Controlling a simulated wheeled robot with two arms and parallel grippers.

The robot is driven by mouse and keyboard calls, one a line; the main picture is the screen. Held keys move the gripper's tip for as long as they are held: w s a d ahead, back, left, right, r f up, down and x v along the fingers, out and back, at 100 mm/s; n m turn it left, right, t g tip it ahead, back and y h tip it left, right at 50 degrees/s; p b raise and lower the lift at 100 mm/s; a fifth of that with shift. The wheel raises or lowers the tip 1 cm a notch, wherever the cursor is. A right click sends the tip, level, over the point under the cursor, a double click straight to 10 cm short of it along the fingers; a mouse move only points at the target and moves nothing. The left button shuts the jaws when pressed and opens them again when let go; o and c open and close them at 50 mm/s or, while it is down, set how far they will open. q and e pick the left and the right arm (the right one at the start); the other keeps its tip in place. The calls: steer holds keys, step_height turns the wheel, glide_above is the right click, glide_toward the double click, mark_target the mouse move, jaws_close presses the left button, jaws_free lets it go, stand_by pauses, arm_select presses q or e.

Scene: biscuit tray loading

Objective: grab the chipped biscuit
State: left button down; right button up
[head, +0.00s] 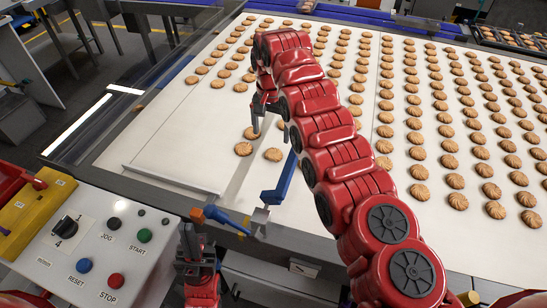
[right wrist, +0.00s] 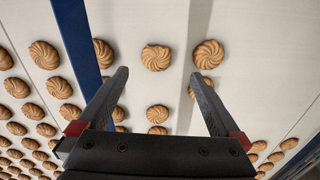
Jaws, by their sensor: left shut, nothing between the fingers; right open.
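Several round swirled biscuits lie on the pale belt. In the right wrist view, one biscuit (right wrist: 156,57) lies just beyond and between my right fingertips; its upper edge looks slightly uneven, but I cannot tell surely that it is chipped. A rounder biscuit (right wrist: 208,54) lies to its right, by the right fingertip. My right gripper (head: 270,118) is open and empty above the belt near two front biscuits (head: 243,149) (head: 273,154); its open fingers also show in the right wrist view (right wrist: 160,75). My left gripper (head: 190,242) is shut and empty, near the control panel.
A blue guide bar (head: 281,180) with a metal bracket stands at the belt's front edge, close to my right forearm. The control panel (head: 100,245) with several buttons is at lower left. Dense biscuit rows (head: 410,125) cover the belt's right. The belt's front left is bare.

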mark_target(273, 154)
steer(key=shift+s+f+p, duration=0.15)
steer(key=shift+f+p, duration=0.15)
steer(key=shift+f, duration=1.1)
steer(key=f+p, duration=0.1)
steer(key=f, duration=0.2)
steer(key=f+p, duration=0.1)
steer(key=shift+d+f+p, duration=0.25)
steer(key=shift+f+p, duration=0.05)
steer(key=shift+f, duration=0.3)
steer(key=c, duration=0.8)
steer(key=shift+r, duration=0.15)
